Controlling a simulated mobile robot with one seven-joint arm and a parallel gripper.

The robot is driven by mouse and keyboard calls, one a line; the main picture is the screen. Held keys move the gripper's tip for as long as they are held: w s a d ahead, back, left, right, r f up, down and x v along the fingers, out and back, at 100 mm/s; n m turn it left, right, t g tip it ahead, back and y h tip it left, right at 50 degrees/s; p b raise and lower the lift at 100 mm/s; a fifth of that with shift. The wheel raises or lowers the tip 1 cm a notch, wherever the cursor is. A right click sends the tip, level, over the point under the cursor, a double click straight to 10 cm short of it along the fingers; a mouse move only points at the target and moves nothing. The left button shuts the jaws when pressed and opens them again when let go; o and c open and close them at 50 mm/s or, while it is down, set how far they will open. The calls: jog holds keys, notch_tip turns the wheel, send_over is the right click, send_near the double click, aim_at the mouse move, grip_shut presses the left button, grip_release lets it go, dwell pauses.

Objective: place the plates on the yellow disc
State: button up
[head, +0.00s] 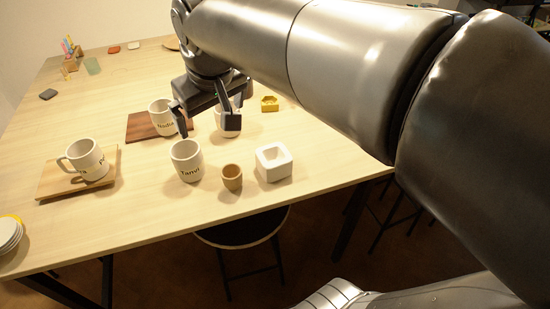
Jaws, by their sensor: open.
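A stack of white plates (8,236) is at the left edge of the table, partly cut off by the picture's edge. A sliver of yellow (14,217), perhaps the yellow disc, shows at the stack's far side. I cannot tell whether the plates rest on it or beside it. My gripper (207,127) is open, fingers pointing down, among the mugs near the middle of the table and far to the right of the plates. I see nothing between its fingers.
A white mug (88,160) stands on a light wooden board (53,185). Another mug (160,117) is by a dark board (141,127). The "Tanvi" mug (187,161), a small brown cup (232,177) and a white square block (273,163) stand near the front edge. A mug (226,130) is partly behind my gripper.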

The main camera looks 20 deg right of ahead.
jog(key=s+d+f+m+t, duration=0.1)
jog(key=s+d+f+m, duration=0.3)
jog(key=s+d+f, duration=0.4)
jog(key=s+d, duration=0.2)
jog(key=s, duration=0.1)
jog(key=shift+s+d+f+h, duration=0.2)
jog(key=shift+s+h, duration=0.1)
jog(key=shift+h, duration=0.1)
